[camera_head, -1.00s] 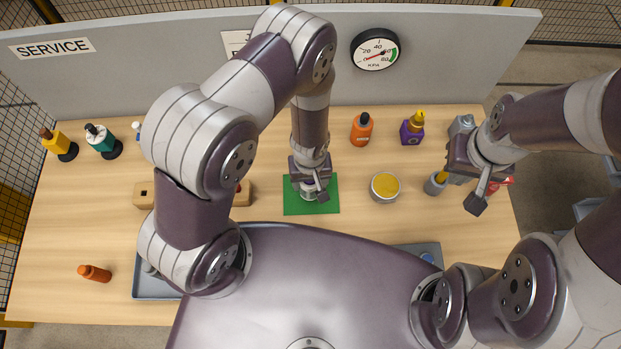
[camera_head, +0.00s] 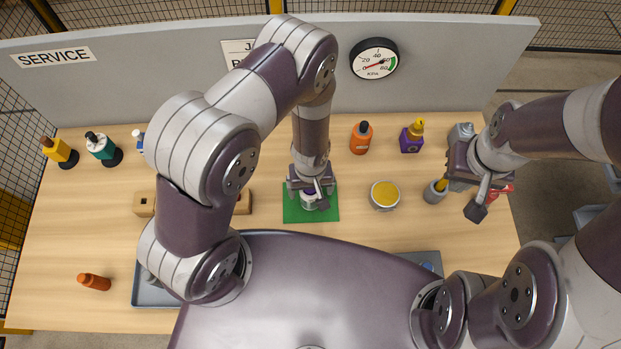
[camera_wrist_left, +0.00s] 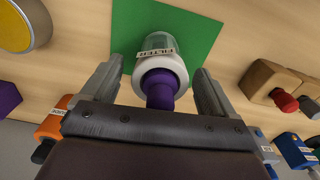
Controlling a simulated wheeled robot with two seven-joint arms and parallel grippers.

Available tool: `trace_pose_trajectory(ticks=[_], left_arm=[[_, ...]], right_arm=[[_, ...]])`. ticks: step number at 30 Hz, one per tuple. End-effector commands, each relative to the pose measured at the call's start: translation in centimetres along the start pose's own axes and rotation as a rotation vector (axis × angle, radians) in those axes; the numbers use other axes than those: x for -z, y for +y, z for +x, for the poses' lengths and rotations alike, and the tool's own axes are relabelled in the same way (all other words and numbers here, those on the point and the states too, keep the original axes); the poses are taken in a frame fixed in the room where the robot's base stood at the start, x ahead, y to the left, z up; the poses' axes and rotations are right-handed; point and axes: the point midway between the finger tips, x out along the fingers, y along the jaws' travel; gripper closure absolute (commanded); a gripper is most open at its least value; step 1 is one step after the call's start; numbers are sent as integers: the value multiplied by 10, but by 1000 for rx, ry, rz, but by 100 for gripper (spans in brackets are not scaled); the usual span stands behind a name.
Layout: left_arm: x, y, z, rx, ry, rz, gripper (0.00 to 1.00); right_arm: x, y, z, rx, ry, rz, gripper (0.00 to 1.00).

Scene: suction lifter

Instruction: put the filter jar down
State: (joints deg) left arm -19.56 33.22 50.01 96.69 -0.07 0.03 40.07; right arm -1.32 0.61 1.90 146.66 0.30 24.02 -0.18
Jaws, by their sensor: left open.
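The filter jar (camera_wrist_left: 158,46) stands on the green mat (camera_wrist_left: 205,32), with a clear body, a white collar and a purple top. Its FILTER label faces up in the left wrist view. In the head view the jar (camera_head: 309,203) is partly hidden under my left gripper (camera_head: 313,195), on the mat (camera_head: 292,208). My left gripper (camera_wrist_left: 158,70) is open, with one finger on each side of the jar and a gap to its collar. My right gripper (camera_head: 478,200) hangs over the right of the table near a grey cup; its jaw opening is unclear.
A round yellow-topped tin (camera_head: 385,195) stands right of the mat. An orange bottle (camera_head: 361,138) and a purple bottle (camera_head: 412,137) stand behind. A wooden block (camera_head: 145,204) lies left. The grey cup (camera_head: 434,193) stands right. A panel with a gauge (camera_head: 374,59) closes the back.

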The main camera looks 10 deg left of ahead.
Motion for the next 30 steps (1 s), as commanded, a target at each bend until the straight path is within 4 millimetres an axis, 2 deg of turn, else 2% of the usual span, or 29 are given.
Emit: trace_pose_trajectory(ticks=[9,16,17,19,21,24,27,30], left_arm=[[1,1,-74,-4,5,0,12],[4,-4,-115,-6,8,17,12],[8,-9,-128,-12,16,38,12],[15,-31,-164,-26,44,120,12],[15,-56,-197,-31,73,213,12],[7,-84,-224,-28,105,319,12],[2,-95,-234,-24,116,371,12],[1,-96,-234,-23,114,380,12]], right_arm=[[-3,0,19,0,-1,0,100],[-3,0,23,0,-1,0,100],[-3,0,22,0,-1,0,100],[-3,0,22,0,-1,0,100],[-3,0,22,0,-1,0,100],[-3,0,22,0,-1,0,100],[-3,0,22,0,0,0,100],[-3,0,22,0,-1,0,100]])
